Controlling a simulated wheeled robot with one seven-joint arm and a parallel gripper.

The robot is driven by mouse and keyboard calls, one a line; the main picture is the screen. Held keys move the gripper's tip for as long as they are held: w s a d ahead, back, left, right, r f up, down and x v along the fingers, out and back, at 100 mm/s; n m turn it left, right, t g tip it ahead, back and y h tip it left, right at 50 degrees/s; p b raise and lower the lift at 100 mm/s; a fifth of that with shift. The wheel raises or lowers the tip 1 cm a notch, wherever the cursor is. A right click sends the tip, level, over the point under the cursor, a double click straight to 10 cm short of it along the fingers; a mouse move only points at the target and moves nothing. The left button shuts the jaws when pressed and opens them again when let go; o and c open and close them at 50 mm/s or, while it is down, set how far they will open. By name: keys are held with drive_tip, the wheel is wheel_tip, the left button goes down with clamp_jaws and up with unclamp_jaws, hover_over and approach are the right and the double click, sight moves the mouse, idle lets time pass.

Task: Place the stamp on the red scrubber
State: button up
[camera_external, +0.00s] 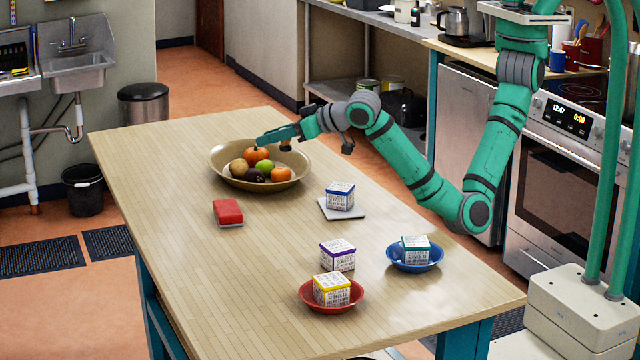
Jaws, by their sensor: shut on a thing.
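The red scrubber (228,212) lies flat on the wooden table, left of the middle and in front of the fruit bowl. My gripper (284,138) is above the right back part of the bowl, behind and to the right of the scrubber and apart from it. It is shut on a small brown thing (286,147) that shows just below it and looks like the stamp. Its shape is too small and partly hidden to make out. No other stamp shows on the table.
A tan bowl (222,172) holds several fruits. A blue-topped block (341,195) stands on a grey slab (334,214). A purple-edged block (338,254) stands alone. The red bowl (309,302) and blue bowl (403,264) hold blocks. The table's left front is clear.

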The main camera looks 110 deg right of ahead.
drive_tip(key=a, duration=0.2)
hover_over(218, 209)
drive_tip(key=f, duration=0.6)
drive_tip(key=s+f, duration=0.1)
drive_tip(key=f, duration=0.2)
drive_tip(key=shift+a, duration=0.2)
drive_tip(key=shift+w+f, duration=0.5)
drive_tip(key=shift+f, duration=1.55)
drive_tip(key=shift+f, duration=0.15)
drive_tip(key=o, duration=1.1)
